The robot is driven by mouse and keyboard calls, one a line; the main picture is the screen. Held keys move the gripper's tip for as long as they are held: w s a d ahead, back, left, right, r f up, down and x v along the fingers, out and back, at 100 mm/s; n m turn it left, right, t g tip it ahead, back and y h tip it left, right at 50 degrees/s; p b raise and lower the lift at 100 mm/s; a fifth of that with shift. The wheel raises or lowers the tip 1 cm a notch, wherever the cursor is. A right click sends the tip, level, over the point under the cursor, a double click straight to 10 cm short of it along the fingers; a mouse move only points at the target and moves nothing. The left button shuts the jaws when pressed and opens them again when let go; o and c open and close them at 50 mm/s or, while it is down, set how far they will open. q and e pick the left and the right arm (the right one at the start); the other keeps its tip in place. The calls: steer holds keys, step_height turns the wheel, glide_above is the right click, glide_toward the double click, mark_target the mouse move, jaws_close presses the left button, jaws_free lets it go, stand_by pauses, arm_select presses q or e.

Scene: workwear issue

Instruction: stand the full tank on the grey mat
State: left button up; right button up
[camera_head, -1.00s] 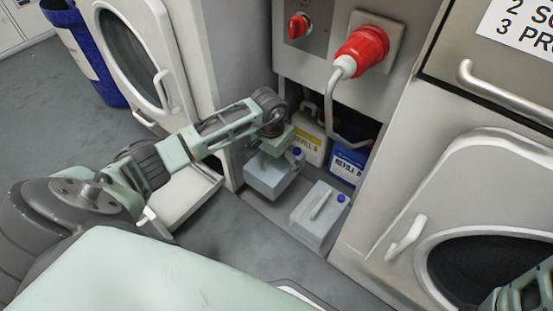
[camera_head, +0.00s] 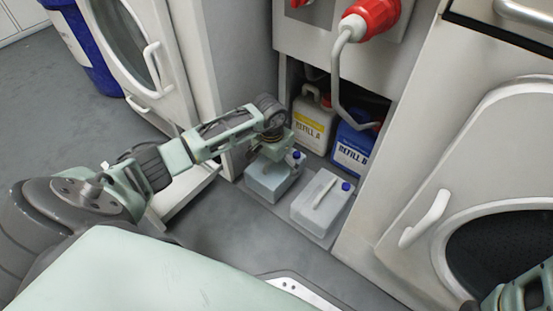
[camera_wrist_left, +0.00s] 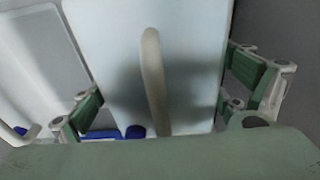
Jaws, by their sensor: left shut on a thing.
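A pale blue tank (camera_head: 268,183) with a blue cap hangs from or stands under my left gripper (camera_head: 272,148) at the foot of the cabinet. In the left wrist view, the tank's top (camera_wrist_left: 105,60) and its pale handle (camera_wrist_left: 153,75) lie between my fingers, and the gripper is shut on the tank. I cannot tell whether its base touches down. A whiter tank (camera_head: 320,203) with a blue cap stands to its right. Both are over a grey strip (camera_head: 287,211), which may be the mat. My right arm shows only at the bottom right; its fingertips are hidden.
A yellow-labelled Refill can (camera_head: 312,125) and a blue Refill B can (camera_head: 351,148) stand in the recess behind. A grey hose (camera_head: 340,90) hangs from a red plug (camera_head: 371,17). A washer door (camera_head: 510,235) is at right.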

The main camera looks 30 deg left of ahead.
arm_select(q)
steer(key=shift+w+f+b, duration=0.15)
steer(key=shift+f+b, duration=0.15)
stand_by(0.6)
steer(key=o, duration=1.8)
steer(key=shift+c, duration=0.2)
steer(key=shift+s+f, duration=0.15)
steer(key=shift+s, duration=0.05)
steer(key=r, duration=0.4)
steer(key=s+r, duration=0.1)
steer(key=r, duration=0.7)
steer(key=shift+s+r, duration=0.1)
steer(key=shift+s, duration=0.05)
